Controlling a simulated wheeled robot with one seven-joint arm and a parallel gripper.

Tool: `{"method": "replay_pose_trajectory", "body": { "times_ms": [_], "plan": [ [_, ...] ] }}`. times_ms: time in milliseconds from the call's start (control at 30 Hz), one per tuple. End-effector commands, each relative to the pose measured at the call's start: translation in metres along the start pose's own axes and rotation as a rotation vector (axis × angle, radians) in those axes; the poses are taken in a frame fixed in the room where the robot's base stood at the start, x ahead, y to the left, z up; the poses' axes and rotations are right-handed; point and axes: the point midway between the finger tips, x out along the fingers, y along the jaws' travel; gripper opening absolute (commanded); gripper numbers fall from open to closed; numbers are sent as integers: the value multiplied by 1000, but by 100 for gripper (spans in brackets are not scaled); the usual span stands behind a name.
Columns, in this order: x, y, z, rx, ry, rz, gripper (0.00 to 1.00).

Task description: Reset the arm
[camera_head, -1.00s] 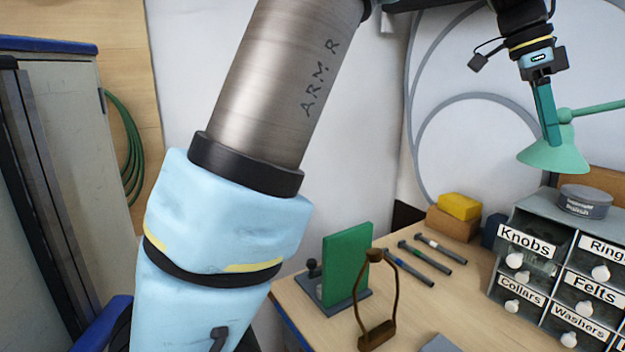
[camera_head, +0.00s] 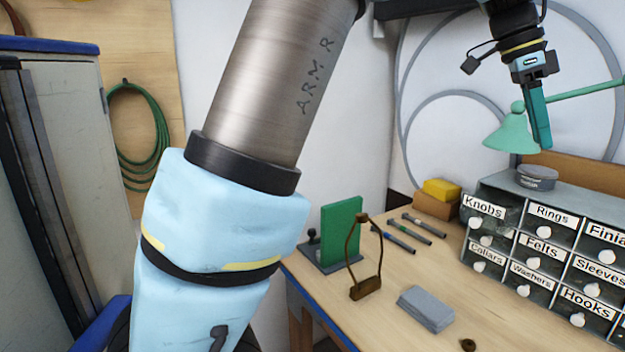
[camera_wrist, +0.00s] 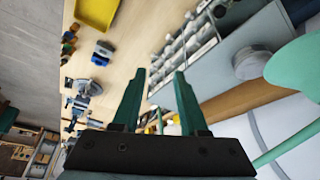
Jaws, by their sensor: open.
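My gripper (camera_head: 541,146) hangs at the upper right of the head view, fingers pointing down, above the drawer cabinet. In the wrist view its two green fingers (camera_wrist: 160,76) stand apart with nothing between them. In the head view the gripper overlaps the right side of the green lamp shade (camera_head: 508,134); I cannot tell the gap in depth. The shade also shows at the right of the wrist view (camera_wrist: 296,66). My large arm link fills the left middle of the head view and hides part of the wall and bench.
The labelled drawer cabinet (camera_head: 508,224) stands on the bench (camera_head: 390,305), with a round tin (camera_head: 537,179) on top. A green panel (camera_head: 341,230), a brown wire harp (camera_head: 365,288), a grey block (camera_head: 426,308) and several slim tools (camera_head: 424,226) stand or lie left of it. A yellow tray (camera_wrist: 97,14) shows in the wrist view.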

Motion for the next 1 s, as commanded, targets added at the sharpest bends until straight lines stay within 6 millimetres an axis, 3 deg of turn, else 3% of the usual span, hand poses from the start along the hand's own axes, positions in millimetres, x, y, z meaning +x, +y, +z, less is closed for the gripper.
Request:
{"method": "replay_pose_trajectory", "body": {
  "times_ms": [267, 467, 567, 667, 733, 800, 900, 1000],
  "plan": [
    [4, -13, 51, -180, -25, -43, 43],
    [9, -20, 110, -387, -52, -97, 43],
    [12, -20, 150, -525, -69, -135, 43],
    [17, -14, 203, -703, -88, -185, 43],
    [21, -2, 248, -860, -103, -232, 43],
    [26, 15, 296, -1030, -117, -287, 43],
    [35, 47, 353, -1251, -128, -363, 43],
    [43, 78, 394, -1423, -131, -428, 43]
  ]
}}
